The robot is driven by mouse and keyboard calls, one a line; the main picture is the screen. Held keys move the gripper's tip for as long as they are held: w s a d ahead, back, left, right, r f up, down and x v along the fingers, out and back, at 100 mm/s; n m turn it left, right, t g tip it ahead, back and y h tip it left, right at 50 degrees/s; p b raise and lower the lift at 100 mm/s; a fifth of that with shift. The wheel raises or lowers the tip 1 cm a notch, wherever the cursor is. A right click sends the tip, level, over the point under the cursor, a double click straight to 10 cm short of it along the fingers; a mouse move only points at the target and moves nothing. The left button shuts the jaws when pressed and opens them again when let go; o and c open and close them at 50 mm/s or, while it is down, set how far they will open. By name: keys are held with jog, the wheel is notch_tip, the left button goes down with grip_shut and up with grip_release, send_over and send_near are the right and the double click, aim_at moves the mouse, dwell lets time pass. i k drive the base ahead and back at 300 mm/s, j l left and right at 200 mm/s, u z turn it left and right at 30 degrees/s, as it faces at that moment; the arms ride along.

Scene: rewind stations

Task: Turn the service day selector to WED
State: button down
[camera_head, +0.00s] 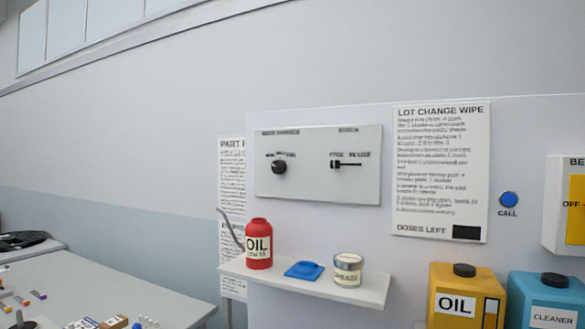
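A pale grey control panel (317,190) is mounted on the wall board in the middle of the view. On its left half is a round black knob (279,168) with small labels around its top. On its right half is a small black slider (337,164) on a short horizontal track, with labels above it. The lettering is too small to read, so I cannot tell which control is the service day selector or which day is set. My gripper is not in view.
Below the panel, a white shelf (376,290) holds a red OIL bottle (259,250), a blue item (304,270) and a tin (347,270). Right are a LOT CHANGE WIPE sheet (440,170), a blue CALL button (508,199), a yellow OIL container (455,280) and a blue CLEANER container (530,290).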

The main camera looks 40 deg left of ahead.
aim_at(279, 167)
jog(key=k+j, duration=0.1)
jog(key=j, duration=1.35)
jog(key=k+j, duration=0.15)
jog(key=j, duration=0.6)
